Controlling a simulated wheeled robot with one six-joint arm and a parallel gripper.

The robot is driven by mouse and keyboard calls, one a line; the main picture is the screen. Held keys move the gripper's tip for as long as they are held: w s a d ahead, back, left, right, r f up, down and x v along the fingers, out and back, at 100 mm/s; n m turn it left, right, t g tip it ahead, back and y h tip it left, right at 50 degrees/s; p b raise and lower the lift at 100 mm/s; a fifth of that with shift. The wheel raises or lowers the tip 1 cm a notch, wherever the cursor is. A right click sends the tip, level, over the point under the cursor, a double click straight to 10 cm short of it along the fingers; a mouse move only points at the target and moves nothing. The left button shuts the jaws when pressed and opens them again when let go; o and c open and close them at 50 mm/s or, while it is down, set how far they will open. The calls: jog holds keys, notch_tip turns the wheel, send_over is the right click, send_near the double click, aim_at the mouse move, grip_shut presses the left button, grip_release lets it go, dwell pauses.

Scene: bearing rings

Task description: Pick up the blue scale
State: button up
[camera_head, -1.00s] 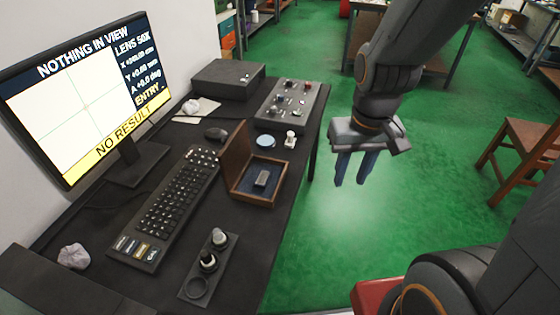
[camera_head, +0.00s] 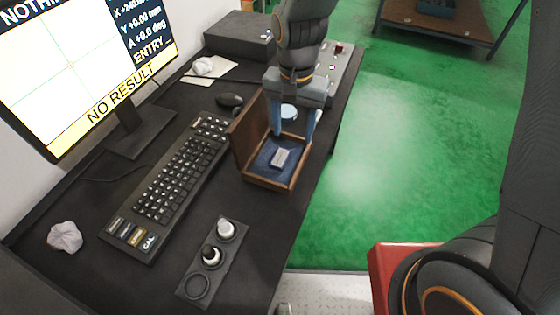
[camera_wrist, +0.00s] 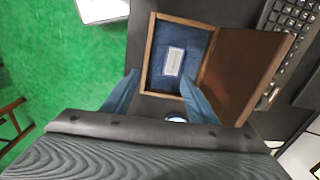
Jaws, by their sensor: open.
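A small pale grey plate with faint markings, apparently the scale (camera_head: 281,157), lies on the dark blue lining of an open wooden box (camera_head: 268,183). It looks grey rather than blue. The wrist view shows the scale (camera_wrist: 174,61) inside the box (camera_wrist: 150,48), upper middle, beyond my fingertips. My gripper (camera_head: 294,140) points down over the back part of the box, with its blue fingers apart and nothing between them. In the wrist view my gripper (camera_wrist: 160,78) is open and empty. The scale is fully visible and apart from the fingers.
The box's raised lid (camera_head: 245,132) stands on its left. A pale blue disc (camera_head: 289,111) and a control panel (camera_head: 342,62) lie behind. A keyboard (camera_head: 180,175), mouse (camera_head: 229,100) and holder with round pieces (camera_head: 240,258) are nearby. The desk edge is close on the right.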

aim_at(280, 157)
jog(key=a+f, duration=0.2)
jog(key=a, duration=0.1)
jog(key=shift+a+f, duration=0.15)
jog(key=shift+f, duration=0.15)
jog(key=shift+f+p, duration=0.4)
jog(key=shift+f, duration=3.05)
jog(key=c, duration=1.2)
jog(key=shift+r, duration=0.1)
